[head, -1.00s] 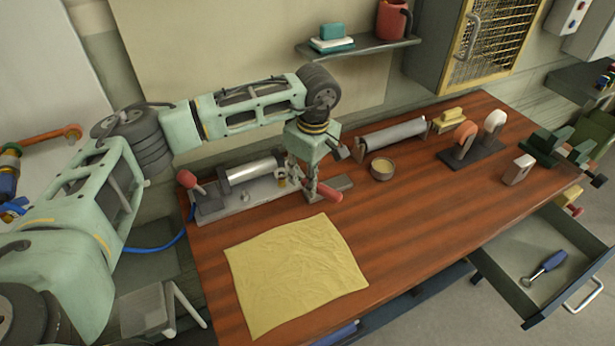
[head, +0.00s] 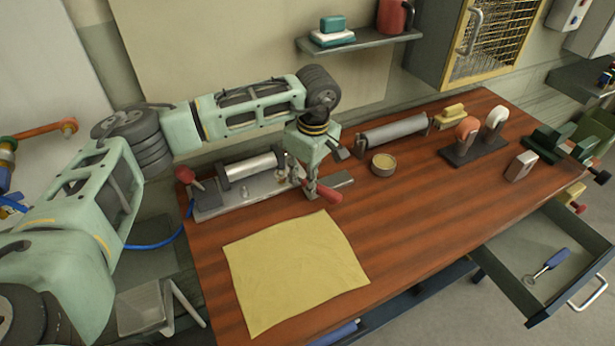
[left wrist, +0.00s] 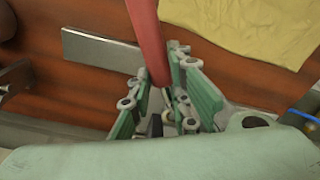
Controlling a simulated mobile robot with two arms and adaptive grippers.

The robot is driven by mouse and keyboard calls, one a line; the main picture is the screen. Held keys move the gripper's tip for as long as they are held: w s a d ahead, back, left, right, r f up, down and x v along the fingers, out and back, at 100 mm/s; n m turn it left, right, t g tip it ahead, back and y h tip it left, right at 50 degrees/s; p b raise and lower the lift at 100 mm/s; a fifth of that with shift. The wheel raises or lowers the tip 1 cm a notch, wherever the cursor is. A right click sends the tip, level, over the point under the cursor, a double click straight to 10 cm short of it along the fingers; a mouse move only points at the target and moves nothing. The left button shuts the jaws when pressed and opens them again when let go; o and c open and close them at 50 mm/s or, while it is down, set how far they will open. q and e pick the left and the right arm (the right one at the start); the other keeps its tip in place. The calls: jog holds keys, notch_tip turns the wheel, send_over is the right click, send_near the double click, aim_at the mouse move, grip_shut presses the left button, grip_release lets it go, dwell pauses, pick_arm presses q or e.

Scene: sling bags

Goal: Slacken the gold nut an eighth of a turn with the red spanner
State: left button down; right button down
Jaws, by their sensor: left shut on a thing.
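The red spanner (head: 328,193) is in my left gripper (head: 312,186), which is shut on it. Its red handle sticks out to the right and toward the front in the head view. In the left wrist view the red handle (left wrist: 148,40) runs up from between the fingers (left wrist: 160,88). My gripper is low over the table, just right of the grey metal fixture (head: 218,201) with its silver cylinder (head: 255,166). A small gold-coloured piece, likely the gold nut (head: 281,160), shows at the fixture's right end. The gripper partly hides this area, so I cannot tell whether the spanner's jaw is around it.
A yellow cloth (head: 295,270) lies in front. A grey flat block (head: 337,181) is beside the gripper. A grey roller (head: 393,132) and a round tin (head: 383,165) stand to the right. An open drawer (head: 508,276) sticks out at the right.

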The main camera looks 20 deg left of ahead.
pick_arm(q)
jog(key=shift+f+b, duration=0.6)
jog(key=shift+f, duration=0.15)
jog(key=shift+w, duration=0.1)
jog(key=shift+w+n+b, duration=0.3)
jog(key=shift+w+n, duration=0.05)
jog(key=shift+n, duration=0.25)
jog(key=shift+w+n, duration=0.4)
jog(key=shift+n, duration=0.2)
jog(key=shift+w+n+b, duration=0.35)
jog(key=shift+w+n, duration=0.25)
jog(key=shift+n, duration=0.3)
jog(key=shift+w+n, duration=0.15)
jog(key=shift+n, duration=0.15)
jog(key=shift+a, duration=0.1)
